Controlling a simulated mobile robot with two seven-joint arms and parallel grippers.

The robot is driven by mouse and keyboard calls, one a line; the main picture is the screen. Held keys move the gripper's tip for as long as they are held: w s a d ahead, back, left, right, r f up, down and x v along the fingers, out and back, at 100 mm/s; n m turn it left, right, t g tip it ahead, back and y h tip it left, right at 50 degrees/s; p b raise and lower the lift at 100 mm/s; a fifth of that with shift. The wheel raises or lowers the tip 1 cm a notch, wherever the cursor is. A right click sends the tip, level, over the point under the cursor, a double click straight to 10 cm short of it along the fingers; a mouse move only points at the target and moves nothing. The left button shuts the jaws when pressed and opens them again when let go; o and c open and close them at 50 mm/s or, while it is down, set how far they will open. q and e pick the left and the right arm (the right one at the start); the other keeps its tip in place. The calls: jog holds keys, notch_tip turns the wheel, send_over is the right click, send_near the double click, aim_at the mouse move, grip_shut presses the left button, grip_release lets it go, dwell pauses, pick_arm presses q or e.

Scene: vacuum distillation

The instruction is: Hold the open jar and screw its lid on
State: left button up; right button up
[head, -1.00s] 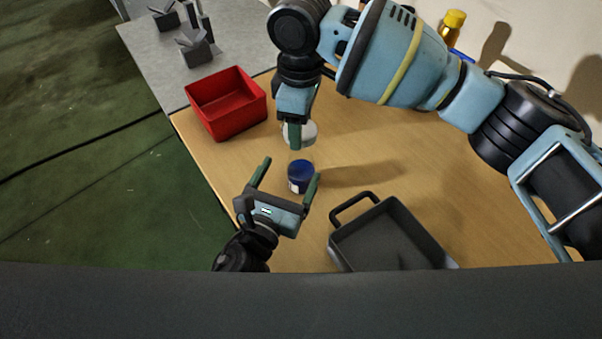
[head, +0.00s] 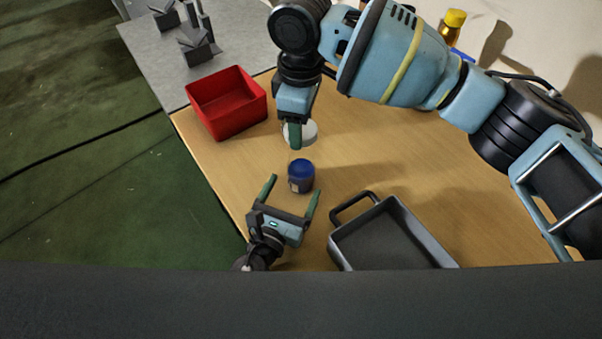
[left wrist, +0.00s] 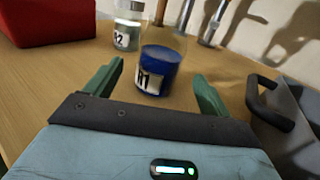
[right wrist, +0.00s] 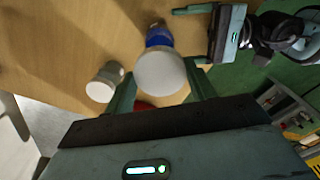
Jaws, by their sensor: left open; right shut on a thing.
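The open jar (head: 301,178) is clear with deep blue contents and stands upright on the table. It also shows in the left wrist view (left wrist: 157,72) with a label reading A1, and in the right wrist view (right wrist: 158,37). My left gripper (head: 292,187) is open and empty, just short of the jar, its fingers pointing at it. My right gripper (right wrist: 160,92) is shut on a round white lid (right wrist: 160,72). In the head view my right gripper (head: 295,146) hangs beyond the jar, apart from it; whether the lid shows there I cannot tell.
A second jar (left wrist: 128,27), pale and labelled A2, stands behind the blue one. A red bin (head: 228,102) stands at the far left of the table. A dark handled tray (head: 390,238) stands at the right, near my left gripper. Bare table lies right of the jar.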

pick_arm(q)
jog(key=x, duration=0.6)
jog(key=shift+w+d+r, duration=0.1)
jog(key=shift+w, duration=0.1)
jog(key=c, duration=1.5)
pick_arm(e)
send_over(301, 157)
jog(key=shift+f, duration=2.55)
jog(key=shift+f, duration=0.85)
jog(key=shift+f, duration=0.55)
